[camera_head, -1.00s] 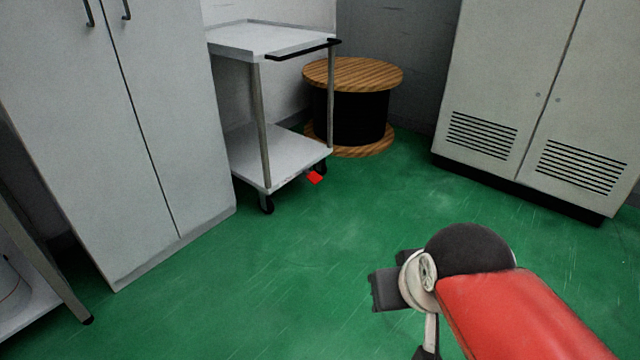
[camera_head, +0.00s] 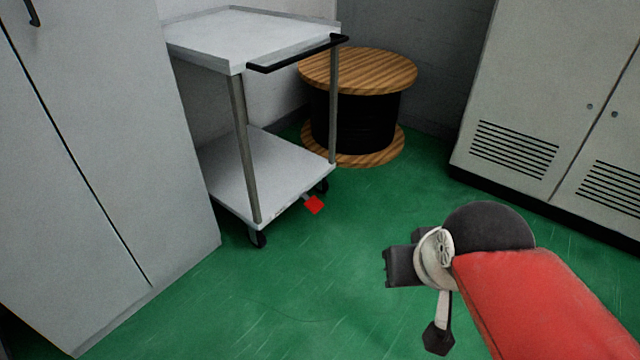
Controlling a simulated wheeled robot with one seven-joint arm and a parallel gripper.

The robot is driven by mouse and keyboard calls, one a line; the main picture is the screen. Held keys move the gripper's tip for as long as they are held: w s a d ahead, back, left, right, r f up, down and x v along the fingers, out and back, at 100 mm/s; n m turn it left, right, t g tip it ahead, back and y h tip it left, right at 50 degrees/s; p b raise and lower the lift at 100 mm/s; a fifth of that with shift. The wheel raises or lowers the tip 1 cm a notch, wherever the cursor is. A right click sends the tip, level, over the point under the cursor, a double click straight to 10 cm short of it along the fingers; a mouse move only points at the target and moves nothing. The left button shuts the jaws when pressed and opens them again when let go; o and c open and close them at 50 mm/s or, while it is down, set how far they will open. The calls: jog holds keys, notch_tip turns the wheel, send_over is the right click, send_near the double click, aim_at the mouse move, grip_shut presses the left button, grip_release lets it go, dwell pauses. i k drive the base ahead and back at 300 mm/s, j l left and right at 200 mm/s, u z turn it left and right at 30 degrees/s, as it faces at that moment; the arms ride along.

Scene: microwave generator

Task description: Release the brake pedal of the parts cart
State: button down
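The parts cart (camera_head: 265,165) is a light grey two-shelf trolley with a black push handle (camera_head: 298,54), standing left of the middle. Its red brake pedal (camera_head: 314,205) sticks out low at the front edge of the lower shelf, close to the floor. Whether the pedal is pressed down or up I cannot tell. My gripper (camera_head: 388,268) is at the lower right, in the air above the floor, to the right of the pedal and apart from it. It is seen from the side, so its finger opening is hidden. Nothing shows in it.
A grey cabinet (camera_head: 105,140) stands at the left, close beside the cart. A wooden cable reel (camera_head: 358,72) stands behind the cart. Another cabinet (camera_head: 520,110) with vents is at the right. The green floor (camera_head: 300,300) in front of the cart is clear.

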aim_at(313, 203)
jog(key=i+z, duration=0.1)
jog(key=i, duration=0.8)
